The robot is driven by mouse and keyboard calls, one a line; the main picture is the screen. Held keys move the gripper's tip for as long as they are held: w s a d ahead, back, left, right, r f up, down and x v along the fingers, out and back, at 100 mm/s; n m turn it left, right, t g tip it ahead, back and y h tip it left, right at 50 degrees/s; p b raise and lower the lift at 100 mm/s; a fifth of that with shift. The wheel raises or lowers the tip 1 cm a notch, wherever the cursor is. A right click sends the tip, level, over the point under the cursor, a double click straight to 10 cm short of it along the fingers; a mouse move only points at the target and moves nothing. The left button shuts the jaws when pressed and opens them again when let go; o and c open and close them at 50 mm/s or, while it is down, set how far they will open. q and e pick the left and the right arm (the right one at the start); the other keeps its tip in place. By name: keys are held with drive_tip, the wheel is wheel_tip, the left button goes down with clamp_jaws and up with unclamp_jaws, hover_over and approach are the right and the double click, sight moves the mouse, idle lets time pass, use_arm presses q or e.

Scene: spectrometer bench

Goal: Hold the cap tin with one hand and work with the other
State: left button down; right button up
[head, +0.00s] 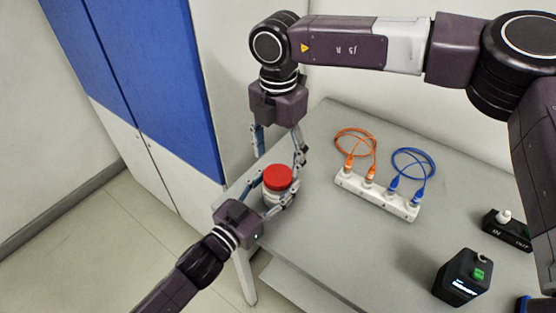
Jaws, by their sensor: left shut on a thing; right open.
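The cap tin (270,198) is a small white round tin with a red lid (278,178). It stands near the left end of the grey bench. My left gripper (272,192) comes in from the lower left and is shut around the white body, with a finger on each side. My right gripper (278,152) comes down from above and behind. It is open, with its fingers apart, just beyond and above the red lid. The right gripper's fingertips partly overlap the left gripper's far finger in the picture, so I cannot tell whether they touch the tin.
A white holder strip (378,196) with an orange cable (356,142) and a blue cable (413,164) lies right of the tin. A dark device with a green button (462,278) and a black IN/OUT box (506,231) stand further right. A blue-and-white cabinet (150,70) is at left.

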use_arm(q)
drive_tip(key=c, duration=0.9)
unclamp_jaws()
drive_tip(key=shift+o, duration=0.4)
drive_tip(key=shift+s, duration=0.1)
